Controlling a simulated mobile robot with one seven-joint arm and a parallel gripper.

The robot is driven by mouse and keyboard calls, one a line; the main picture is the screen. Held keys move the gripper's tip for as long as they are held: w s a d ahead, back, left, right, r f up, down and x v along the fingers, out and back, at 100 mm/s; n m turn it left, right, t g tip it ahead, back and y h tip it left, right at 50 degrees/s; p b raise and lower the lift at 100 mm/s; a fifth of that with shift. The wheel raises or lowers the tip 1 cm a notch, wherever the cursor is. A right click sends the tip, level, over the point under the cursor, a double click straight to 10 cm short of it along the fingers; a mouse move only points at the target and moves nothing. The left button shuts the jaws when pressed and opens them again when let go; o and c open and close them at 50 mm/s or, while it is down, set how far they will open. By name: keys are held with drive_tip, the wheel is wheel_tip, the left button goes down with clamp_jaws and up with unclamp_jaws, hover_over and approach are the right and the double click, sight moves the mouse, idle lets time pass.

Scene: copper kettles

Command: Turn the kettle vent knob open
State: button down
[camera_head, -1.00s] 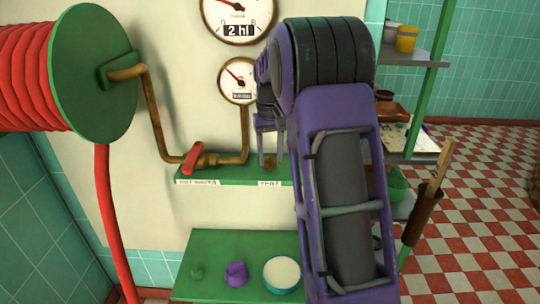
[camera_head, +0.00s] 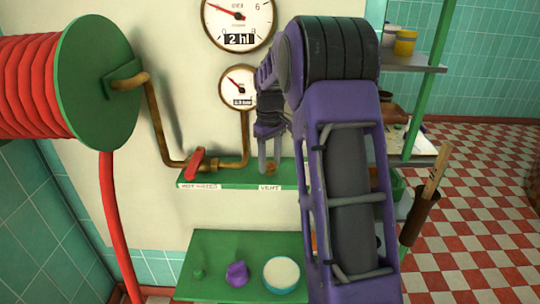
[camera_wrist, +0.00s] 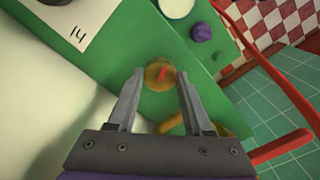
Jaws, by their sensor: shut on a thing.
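The vent knob (camera_wrist: 160,75) is a small round brass knob with a red mark on top, on a green ledge. In the wrist view it lies between my two fingertips, and the mark is slightly tilted. My gripper (camera_wrist: 160,77) points down at the ledge and is shut on the knob. In the head view my gripper (camera_head: 269,166) is at the ledge above the "VENT" label (camera_head: 270,187), and the fingers hide most of the knob.
A red-handled brass valve (camera_head: 195,163) stands left on the green ledge (camera_head: 225,176). Two gauges (camera_head: 238,87) hang above. A lower green shelf (camera_head: 215,265) holds a purple item (camera_head: 237,274) and a white-topped bowl (camera_head: 281,274). A red hose reel (camera_head: 95,80) is at left.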

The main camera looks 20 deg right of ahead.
sight(270, 163)
drive_tip(key=n+p, duration=0.1)
drive_tip(key=n, duration=0.2)
drive_tip(key=shift+r+n+p, duration=0.15)
drive_tip(key=shift+n+p, duration=0.15)
drive_tip(key=shift+p, duration=0.05)
drive_tip(key=shift+n+p, duration=0.6)
drive_tip(key=shift+n, duration=0.8)
drive_tip(key=shift+c, duration=1.5)
unclamp_jaws()
wheel_tip(270, 163, up, 17)
